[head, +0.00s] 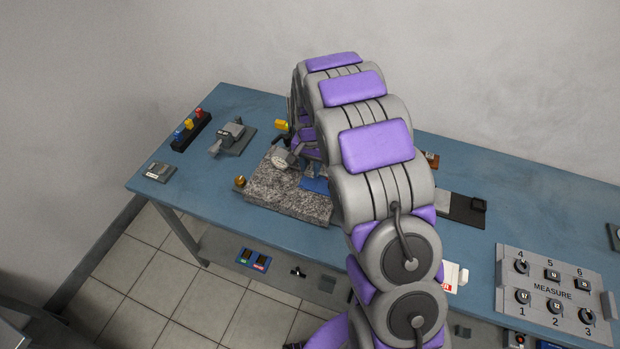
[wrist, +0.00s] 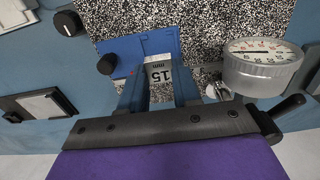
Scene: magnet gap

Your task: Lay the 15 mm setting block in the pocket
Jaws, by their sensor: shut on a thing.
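The setting block (wrist: 160,75) is a small pale block marked "15 mm", seen upside down in the wrist view. My gripper (wrist: 158,88) is shut on it, with a blue-grey finger on each side. The block is over or at the near edge of a blue fixture (wrist: 140,48) on the speckled granite plate (wrist: 215,22); I cannot tell whether it touches. The pocket cannot be made out behind the block and fingers. In the head view my arm hides the block, while the granite plate (head: 285,192) and part of the blue fixture (head: 315,184) show.
A dial gauge (wrist: 262,65) stands close to the right of my gripper; its face also shows in the head view (head: 283,160). Black knobs (wrist: 68,22) lie left. A brass knob (head: 240,182) sits at the plate's left corner. A MEASURE panel (head: 553,288) stands at right.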

